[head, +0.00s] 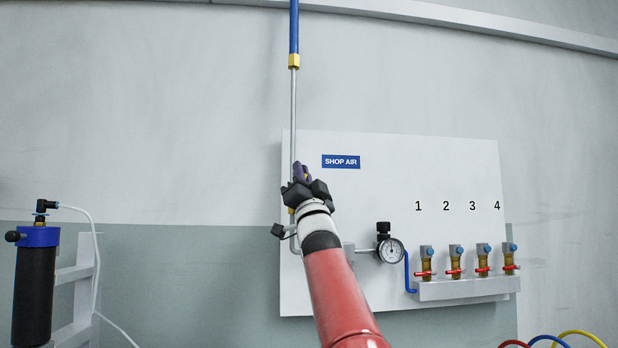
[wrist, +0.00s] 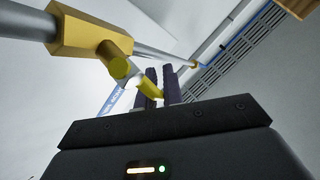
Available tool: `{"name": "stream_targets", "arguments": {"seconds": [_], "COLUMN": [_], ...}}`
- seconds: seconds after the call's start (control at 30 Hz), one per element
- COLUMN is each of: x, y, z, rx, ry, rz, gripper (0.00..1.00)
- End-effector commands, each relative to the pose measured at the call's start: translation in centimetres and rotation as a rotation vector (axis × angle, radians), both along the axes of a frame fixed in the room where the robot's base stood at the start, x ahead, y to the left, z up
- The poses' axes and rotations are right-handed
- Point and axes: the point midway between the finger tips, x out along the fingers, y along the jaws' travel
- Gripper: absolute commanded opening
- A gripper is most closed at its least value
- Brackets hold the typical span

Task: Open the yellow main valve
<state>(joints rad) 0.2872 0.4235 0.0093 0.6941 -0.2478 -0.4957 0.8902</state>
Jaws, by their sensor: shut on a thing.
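The yellow main valve (wrist: 90,38) sits on a grey metal pipe in the wrist view, at the upper left. Its short round stem carries a yellow handle (wrist: 148,84) that runs in between my fingers. My gripper (wrist: 160,84) is shut on this handle; its dark fingers stand on either side of it. In the head view my gripper (head: 302,172) is in front of the upright pipe (head: 294,110), at the left edge of the white panel. There my gripper and wrist hide most of the valve. I cannot tell the handle's exact angle to the pipe.
The white panel (head: 430,165) carries a "SHOP AIR" sign (head: 341,161), a pressure gauge (head: 391,250) and several numbered outlets with red handles (head: 455,262). A black cylinder with a blue top (head: 38,270) stands at the far left. Coloured hoses (head: 555,340) lie at the lower right.

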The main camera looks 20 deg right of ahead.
Motion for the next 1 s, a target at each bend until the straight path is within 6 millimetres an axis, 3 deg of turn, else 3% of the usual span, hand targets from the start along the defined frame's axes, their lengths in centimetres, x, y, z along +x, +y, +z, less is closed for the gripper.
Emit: {"name": "stream_targets", "arguments": {"seconds": [0.5,1.0], "x": [0.8,0.8], "y": [2.1,2.6], "z": [0.4,0.1], "rx": [-0.312,-0.367], "ry": [0.094,0.105], "rz": [-0.001,0.000], "gripper": [0.00,0.00]}}
